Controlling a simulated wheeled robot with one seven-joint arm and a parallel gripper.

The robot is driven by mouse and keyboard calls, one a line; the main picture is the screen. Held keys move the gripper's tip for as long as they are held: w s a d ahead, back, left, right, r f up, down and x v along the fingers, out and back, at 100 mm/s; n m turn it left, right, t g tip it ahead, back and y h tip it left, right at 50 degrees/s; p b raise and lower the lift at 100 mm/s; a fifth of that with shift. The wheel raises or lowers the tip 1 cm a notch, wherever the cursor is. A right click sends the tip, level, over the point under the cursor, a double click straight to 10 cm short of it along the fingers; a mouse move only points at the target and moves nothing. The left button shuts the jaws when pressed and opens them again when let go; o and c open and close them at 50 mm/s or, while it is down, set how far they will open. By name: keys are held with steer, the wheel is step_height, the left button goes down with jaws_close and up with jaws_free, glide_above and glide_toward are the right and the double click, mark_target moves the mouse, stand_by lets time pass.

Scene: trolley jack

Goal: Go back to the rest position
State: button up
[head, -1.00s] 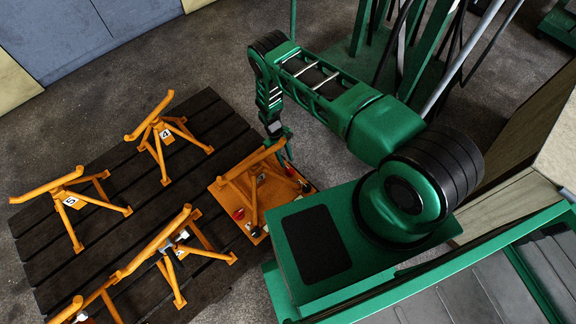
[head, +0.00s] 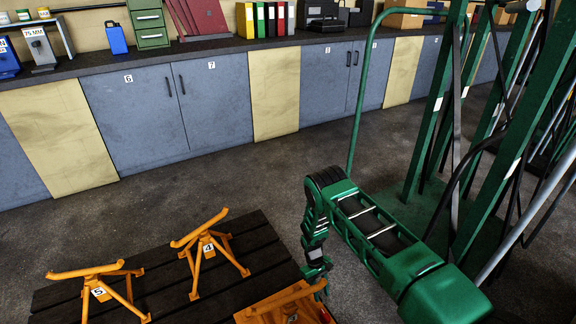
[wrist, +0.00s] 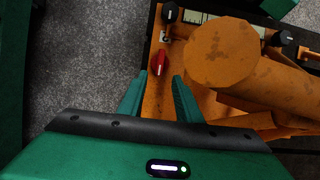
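My gripper (head: 318,284) hangs low at the right edge of an orange piece of equipment (head: 272,309), which the head view cuts off at the bottom. In the wrist view my gripper (wrist: 156,88) has its two green fingers apart, with nothing between the tips. A red knob or lever (wrist: 158,62) on the orange plate lies just beyond the fingertips, and I cannot tell how far below. A thick round orange bar (wrist: 222,52) is close to the right finger. My arm is bent, reaching out and down.
Orange stands 4 (head: 208,250) and 5 (head: 100,290) stand on the dark slatted pallet (head: 262,240). Green posts (head: 435,110) with hanging hoses rise at the right. Blue cabinets (head: 135,115) under a cluttered worktop line the back. Grey floor (head: 230,180) between is clear.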

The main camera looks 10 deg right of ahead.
steer(key=w+d+r+m+t, duration=0.1)
steer(key=w+d+r, duration=0.25)
steer(key=r, duration=0.95)
steer(key=w+d+r+m, duration=0.2)
steer(key=w+d+r, duration=0.15)
steer(key=r, duration=0.85)
steer(key=s+d+r+m, duration=0.1)
steer(key=s+d+r, duration=0.25)
steer(key=r, duration=0.75)
steer(key=s+d+r+m, duration=0.15)
steer(key=d+r, duration=0.35)
steer(key=r, duration=0.5)
steer(key=s+d+r+m+t+y, duration=0.1)
steer(key=s+d+r+m+t, duration=0.3)
steer(key=s+r, duration=1.35)
steer(key=s, duration=0.7)
steer(key=s+r+m+g+y, duration=0.1)
steer(key=s+r, duration=0.1)
steer(key=s, duration=0.8)
steer(key=shift+s+r, duration=0.3)
steer(key=shift+r, duration=0.1)
steer(key=shift+a+m, duration=0.1)
steer(key=shift+m, duration=0.15)
